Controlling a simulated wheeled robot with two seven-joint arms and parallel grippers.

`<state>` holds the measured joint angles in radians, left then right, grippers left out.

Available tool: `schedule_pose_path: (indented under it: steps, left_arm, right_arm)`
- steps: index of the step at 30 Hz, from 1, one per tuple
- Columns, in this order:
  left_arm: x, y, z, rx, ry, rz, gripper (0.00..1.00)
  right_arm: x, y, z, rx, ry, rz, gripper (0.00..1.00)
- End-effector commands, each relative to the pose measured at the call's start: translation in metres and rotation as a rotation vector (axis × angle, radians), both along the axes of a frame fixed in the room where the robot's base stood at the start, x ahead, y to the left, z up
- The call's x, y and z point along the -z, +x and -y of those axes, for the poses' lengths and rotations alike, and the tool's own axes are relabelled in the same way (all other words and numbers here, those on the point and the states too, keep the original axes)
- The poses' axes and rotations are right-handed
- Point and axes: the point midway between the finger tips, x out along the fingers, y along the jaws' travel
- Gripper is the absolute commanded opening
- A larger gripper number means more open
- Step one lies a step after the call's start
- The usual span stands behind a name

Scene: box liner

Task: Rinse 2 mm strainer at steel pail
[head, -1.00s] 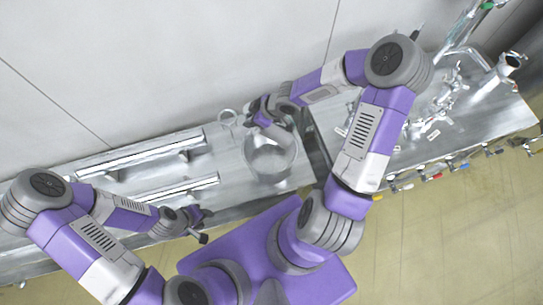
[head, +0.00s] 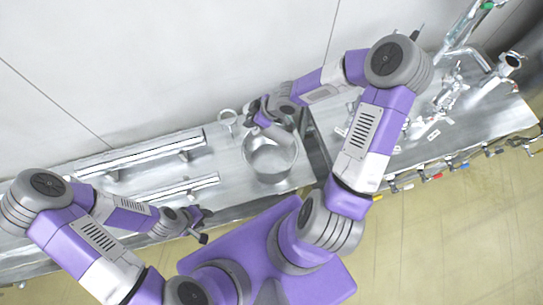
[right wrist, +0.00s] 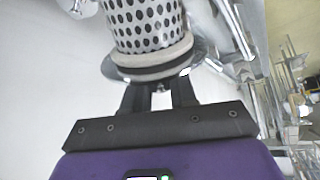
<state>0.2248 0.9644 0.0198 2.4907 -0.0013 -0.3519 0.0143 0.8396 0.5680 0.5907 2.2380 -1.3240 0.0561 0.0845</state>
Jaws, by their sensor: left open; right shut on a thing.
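The strainer (right wrist: 145,24) is a light metal cylinder with dark round holes and a pale ring at its end. It fills the top of the right wrist view. My right gripper (right wrist: 160,92) is shut on it at the ringed end. My left gripper (head: 205,225) is open and empty at the bench's front edge.
A small metal ring-like piece (head: 228,119) is left of the pail. Long steel rails (head: 140,154) lie on the left part of the bench. Pipes and fittings (head: 452,92) crowd the right. A wall rises behind the bench.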

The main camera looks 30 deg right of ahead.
Motion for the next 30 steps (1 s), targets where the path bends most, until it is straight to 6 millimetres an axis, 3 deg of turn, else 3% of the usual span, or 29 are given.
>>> schedule_pose_path:
  steps: [12, 18, 30]
  left_arm:
    - [0.007, 0.0, 0.0, 0.0, 0.0, 0.0, 0.43]
    - [0.0, 0.0, 0.0, 0.0, 0.0, 0.0, 0.43]
    - [0.0, 0.0, 0.0, 0.0, 0.0, 0.0, 0.43]
  right_arm:
    - [-0.021, 0.0, 0.001, 0.004, 0.002, 0.003, 0.0]
    - [-0.039, 0.001, 0.0, 0.0, 0.0, 0.003, 0.0]
    - [-0.041, 0.001, 0.0, 0.0, 0.0, 0.002, 0.0]
